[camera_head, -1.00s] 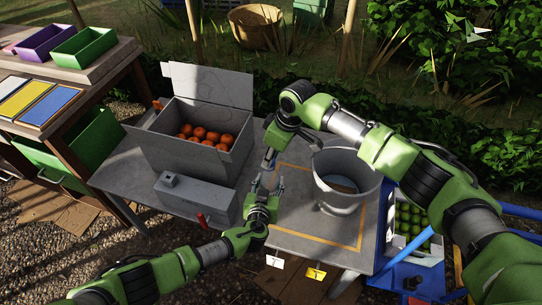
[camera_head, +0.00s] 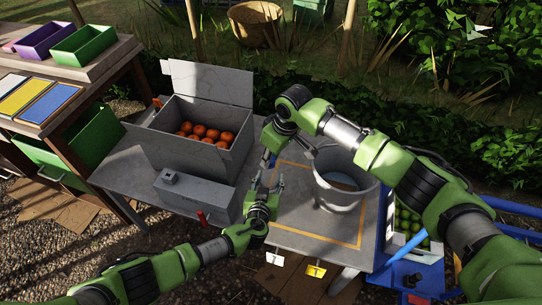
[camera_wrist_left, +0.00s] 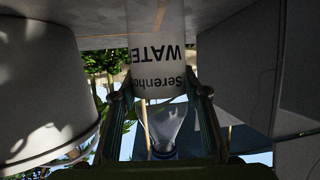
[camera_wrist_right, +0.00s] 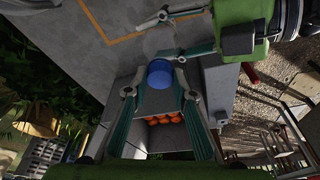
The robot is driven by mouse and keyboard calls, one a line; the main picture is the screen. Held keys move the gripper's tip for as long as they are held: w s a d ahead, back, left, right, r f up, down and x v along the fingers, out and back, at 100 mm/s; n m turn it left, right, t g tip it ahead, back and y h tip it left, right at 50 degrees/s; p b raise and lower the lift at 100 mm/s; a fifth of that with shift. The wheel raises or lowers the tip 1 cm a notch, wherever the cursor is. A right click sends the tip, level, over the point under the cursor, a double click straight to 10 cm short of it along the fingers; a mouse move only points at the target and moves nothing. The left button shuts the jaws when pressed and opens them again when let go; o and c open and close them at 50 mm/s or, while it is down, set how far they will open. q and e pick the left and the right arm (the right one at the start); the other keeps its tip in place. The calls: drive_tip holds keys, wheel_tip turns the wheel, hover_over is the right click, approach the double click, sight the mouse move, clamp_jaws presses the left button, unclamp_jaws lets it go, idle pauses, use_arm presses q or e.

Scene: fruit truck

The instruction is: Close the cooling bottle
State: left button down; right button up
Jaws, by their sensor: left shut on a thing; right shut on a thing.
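The bottle (camera_wrist_left: 160,75) has a white label reading WATER and a clear upper part in the left wrist view. My left gripper (camera_head: 266,186) is shut on the bottle, with a finger on each side in the left wrist view. The blue cap (camera_wrist_right: 160,72) shows round from above in the right wrist view, and it also shows at the clear neck end in the left wrist view (camera_wrist_left: 164,153). My right gripper (camera_wrist_right: 156,86) is shut on the cap, above my left gripper. I cannot tell how tightly the cap sits on the neck.
A grey bucket (camera_head: 345,190) stands on the table (camera_head: 290,215) to the right of my grippers. A grey crate (camera_head: 180,155) of oranges and a low grey box (camera_head: 190,197) stand to the left. Green fruit (camera_head: 405,225) lies in a crate at the right.

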drive_tip(key=m, duration=0.2)
drive_tip(key=m+h, duration=0.1)
drive_tip(key=m, duration=0.2)
drive_tip(key=shift+s+a+t, duration=0.15)
drive_tip(key=shift+a+t, duration=0.05)
drive_tip(key=shift+t, duration=0.2)
drive_tip(key=m, duration=0.3)
drive_tip(key=m+h, duration=0.1)
drive_tip(key=m, duration=0.2)
drive_tip(key=shift+a, duration=0.2)
drive_tip(key=m+h, duration=0.1)
drive_tip(key=m, duration=0.2)
drive_tip(key=m+h, duration=0.1)
drive_tip(key=m, duration=0.2)
drive_tip(key=shift+a+m, duration=0.15)
drive_tip(key=shift+m, duration=0.15)
drive_tip(key=m, duration=0.2)
drive_tip(key=m+g, duration=0.1)
drive_tip(key=shift+w+m+h, duration=0.2)
drive_tip(key=shift+m+h, duration=0.2)
drive_tip(key=o, duration=0.7)
